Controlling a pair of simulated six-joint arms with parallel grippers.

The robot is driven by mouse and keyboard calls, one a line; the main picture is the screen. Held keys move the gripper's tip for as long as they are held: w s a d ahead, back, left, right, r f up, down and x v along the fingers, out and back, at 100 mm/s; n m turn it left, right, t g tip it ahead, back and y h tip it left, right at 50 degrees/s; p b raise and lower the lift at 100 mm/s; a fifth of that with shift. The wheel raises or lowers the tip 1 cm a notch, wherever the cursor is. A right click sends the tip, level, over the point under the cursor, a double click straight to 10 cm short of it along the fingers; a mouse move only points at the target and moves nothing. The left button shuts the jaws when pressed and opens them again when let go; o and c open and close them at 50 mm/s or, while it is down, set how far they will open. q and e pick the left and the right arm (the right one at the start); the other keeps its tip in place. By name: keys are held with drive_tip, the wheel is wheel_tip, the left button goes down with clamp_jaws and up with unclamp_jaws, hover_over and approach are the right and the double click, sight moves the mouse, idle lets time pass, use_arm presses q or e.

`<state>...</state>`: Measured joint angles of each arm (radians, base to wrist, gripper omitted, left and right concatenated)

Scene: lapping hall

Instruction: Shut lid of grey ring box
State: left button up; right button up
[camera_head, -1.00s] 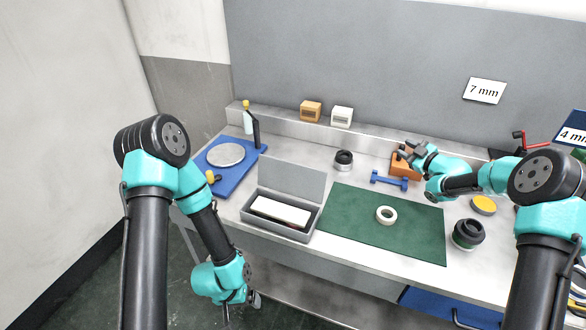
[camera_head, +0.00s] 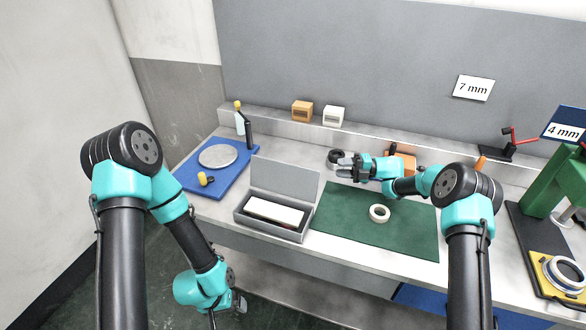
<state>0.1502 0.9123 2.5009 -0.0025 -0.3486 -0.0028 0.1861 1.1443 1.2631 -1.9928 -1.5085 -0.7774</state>
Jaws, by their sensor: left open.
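The grey ring box (camera_head: 240,219) stands open at the front of the bench, left of the green mat. Its lid (camera_head: 286,181) stands up along the back edge, leaning slightly back. A white block (camera_head: 274,211) lies inside. My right gripper (camera_head: 340,166) is over the bench to the right of the lid, apart from it; its fingers look spread and empty. My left gripper (camera_head: 240,303) hangs low in front of the bench, below its top and left of the box; it is open and its fingers are small in view.
A green mat (camera_head: 350,235) with a white ring (camera_head: 380,213) lies right of the box. A blue board (camera_head: 226,181) with a grey disc (camera_head: 218,156) is to the left. A dark round part (camera_head: 333,157) sits just behind my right gripper. A green stand (camera_head: 550,185) is far right.

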approach(294, 168)
drive_tip(key=w+a+f, duration=0.1)
drive_tip(key=a, duration=0.2)
drive_tip(key=w+a+f, duration=0.1)
drive_tip(key=a, duration=0.3)
drive_tip(key=w+a+f, duration=0.1)
drive_tip(key=a, duration=0.2)
drive_tip(key=shift+w+a+f, duration=0.1)
drive_tip(key=shift+w+a, duration=0.05)
drive_tip(key=shift+a, duration=0.05)
clamp_jaws()
idle(0.3)
